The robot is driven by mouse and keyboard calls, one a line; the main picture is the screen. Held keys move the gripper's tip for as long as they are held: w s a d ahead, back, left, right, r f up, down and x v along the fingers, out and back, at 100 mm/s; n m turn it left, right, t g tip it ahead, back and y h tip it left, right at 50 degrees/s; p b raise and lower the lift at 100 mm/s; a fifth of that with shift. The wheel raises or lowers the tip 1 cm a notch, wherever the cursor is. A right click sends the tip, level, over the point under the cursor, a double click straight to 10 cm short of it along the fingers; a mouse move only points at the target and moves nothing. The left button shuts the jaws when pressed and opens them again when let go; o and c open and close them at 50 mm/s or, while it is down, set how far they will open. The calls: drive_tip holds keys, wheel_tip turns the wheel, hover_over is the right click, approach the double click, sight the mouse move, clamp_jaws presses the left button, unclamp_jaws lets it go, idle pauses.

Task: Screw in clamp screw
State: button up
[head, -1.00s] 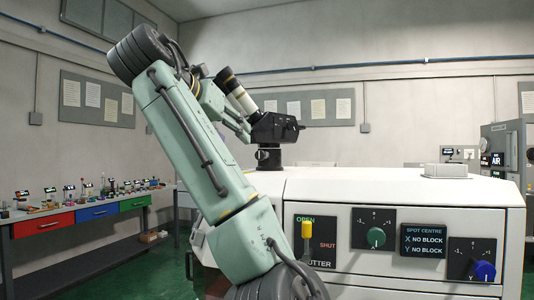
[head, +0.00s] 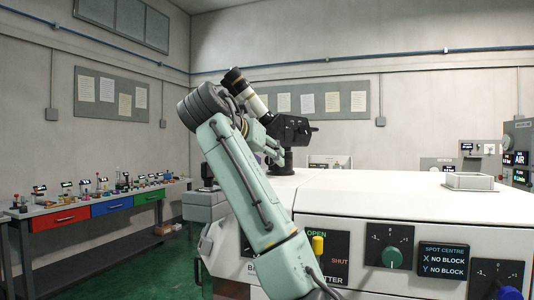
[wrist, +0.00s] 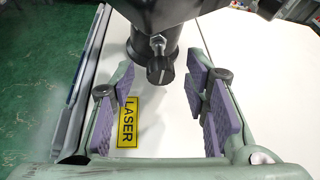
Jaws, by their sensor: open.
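The clamp screw (wrist: 158,48) is a small metal screw with a dark knob (wrist: 160,70). In the wrist view it sticks out from a black round post (wrist: 150,38) under a black housing. In the head view, the black microscope-like head (head: 286,128) stands on this post (head: 287,160) on the white machine top; the screw is not discernible there. My gripper (wrist: 161,84) is open, with purple pads to the left and right of the knob and a gap on both sides. It holds nothing. In the head view my gripper (head: 273,150) is beside the post, partly hidden.
A yellow LASER label (wrist: 128,122) lies on the white machine top (head: 375,187) below the screw. The machine front has a yellow shutter lever (head: 318,245) and knobs. A bench (head: 95,222) with drawers and small items stands left. The black housing closely overhangs the screw.

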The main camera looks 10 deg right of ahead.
drive_tip(key=shift+w+d+f, duration=0.15)
drive_tip(key=shift+w+d, duration=0.1)
drive_tip(key=shift+c, duration=0.4)
clamp_jaws()
